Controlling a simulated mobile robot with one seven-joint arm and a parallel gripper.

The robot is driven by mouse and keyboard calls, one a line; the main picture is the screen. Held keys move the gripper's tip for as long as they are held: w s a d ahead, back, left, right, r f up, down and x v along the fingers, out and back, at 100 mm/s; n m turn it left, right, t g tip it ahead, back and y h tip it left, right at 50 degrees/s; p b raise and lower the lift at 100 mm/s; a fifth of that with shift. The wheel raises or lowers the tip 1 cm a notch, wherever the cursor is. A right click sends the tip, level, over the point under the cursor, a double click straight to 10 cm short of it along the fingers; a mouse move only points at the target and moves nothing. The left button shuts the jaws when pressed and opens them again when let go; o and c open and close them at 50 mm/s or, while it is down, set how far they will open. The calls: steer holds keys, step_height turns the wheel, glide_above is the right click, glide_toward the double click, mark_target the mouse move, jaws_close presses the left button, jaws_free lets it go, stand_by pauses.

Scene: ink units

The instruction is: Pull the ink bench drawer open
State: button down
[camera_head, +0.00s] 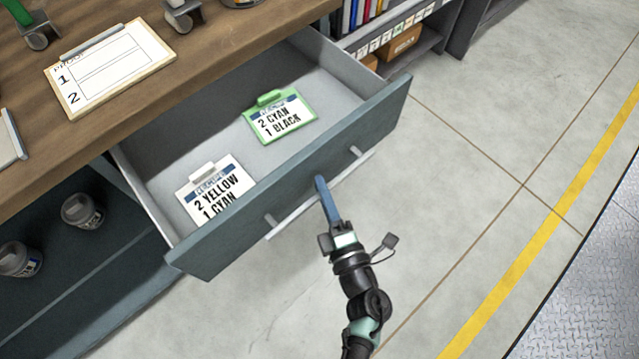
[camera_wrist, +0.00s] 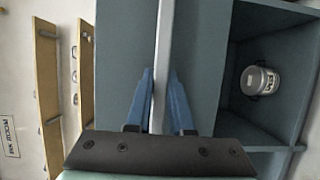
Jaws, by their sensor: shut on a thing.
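The ink bench drawer (camera_head: 290,200) has a blue-grey front and stands well out from the bench, its grey inside showing. A long pale bar handle (camera_head: 282,225) runs along its front on short posts. My gripper (camera_head: 320,183) is at the handle's middle, its blue fingers shut on the bar. In the wrist view the handle (camera_wrist: 163,60) passes between the two fingers (camera_wrist: 160,85). Inside the drawer lie a green-edged card (camera_head: 280,117) reading 2 cyan, 1 black and a white card (camera_head: 212,190) reading 2 yellow, 1 cyan.
The wooden bench top (camera_head: 180,85) holds a clipboard (camera_head: 108,68). A shelf unit (camera_head: 420,55) with a cardboard box (camera_head: 402,42) is at the back. The floor (camera_head: 470,190) at right is clear.

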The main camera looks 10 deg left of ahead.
steer(key=c, duration=0.8)
jaws_free()
steer(key=v, duration=1.3)
steer(key=shift+w, duration=0.1)
